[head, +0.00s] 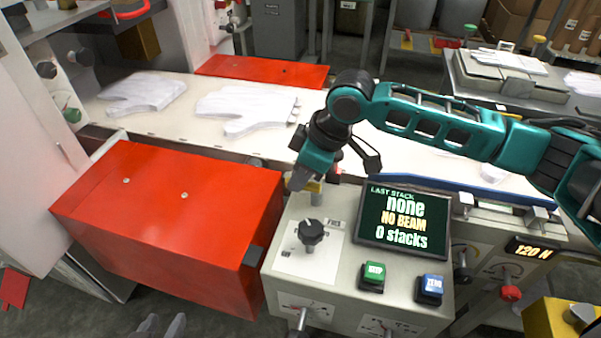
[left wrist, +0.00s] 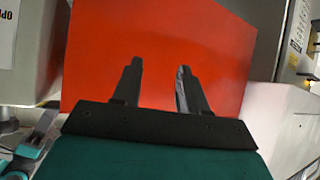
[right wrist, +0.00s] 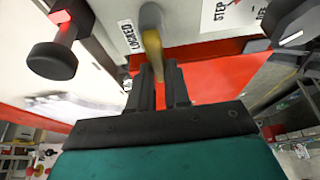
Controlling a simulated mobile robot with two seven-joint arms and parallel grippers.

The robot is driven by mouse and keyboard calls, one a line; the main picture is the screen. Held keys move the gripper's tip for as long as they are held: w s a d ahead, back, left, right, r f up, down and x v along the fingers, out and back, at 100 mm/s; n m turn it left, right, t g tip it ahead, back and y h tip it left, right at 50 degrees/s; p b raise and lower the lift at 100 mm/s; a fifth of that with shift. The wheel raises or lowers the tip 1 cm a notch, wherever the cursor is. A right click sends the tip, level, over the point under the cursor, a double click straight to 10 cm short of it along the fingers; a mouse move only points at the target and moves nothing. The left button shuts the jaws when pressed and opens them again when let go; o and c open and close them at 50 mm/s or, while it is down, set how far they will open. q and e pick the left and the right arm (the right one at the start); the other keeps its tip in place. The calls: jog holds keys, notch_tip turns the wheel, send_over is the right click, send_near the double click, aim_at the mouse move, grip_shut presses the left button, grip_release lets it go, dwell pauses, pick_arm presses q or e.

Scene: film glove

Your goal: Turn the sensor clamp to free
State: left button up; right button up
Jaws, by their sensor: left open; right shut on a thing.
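The sensor clamp's yellow lever (right wrist: 152,45) shows in the right wrist view beside a label reading LOCKED (right wrist: 127,37). My right gripper (right wrist: 160,72) is shut on this lever, with its fingers at the lever's lower part. In the head view my right gripper (head: 298,181) is at the back left of the grey control box, and only a bit of yellow (head: 313,187) shows beside it. My left gripper (head: 162,325) shows only its fingertips at the bottom edge of the head view. In the left wrist view it (left wrist: 158,82) is open and empty in front of a red surface.
The control box (head: 335,280) carries a black knob (head: 311,232), a screen (head: 404,219) reading NO BEAM and 0 stacks, a green button (head: 373,272) and a blue button (head: 431,286). A red box (head: 170,220) stands left. White gloves (head: 245,105) lie on the belt behind.

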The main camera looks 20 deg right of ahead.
pick_arm(q)
jog(key=shift+s+f, duration=0.25)
jog(key=shift+f, duration=0.1)
pick_arm(e)
grip_shut()
pick_arm(q)
jog(key=shift+r, duration=0.1)
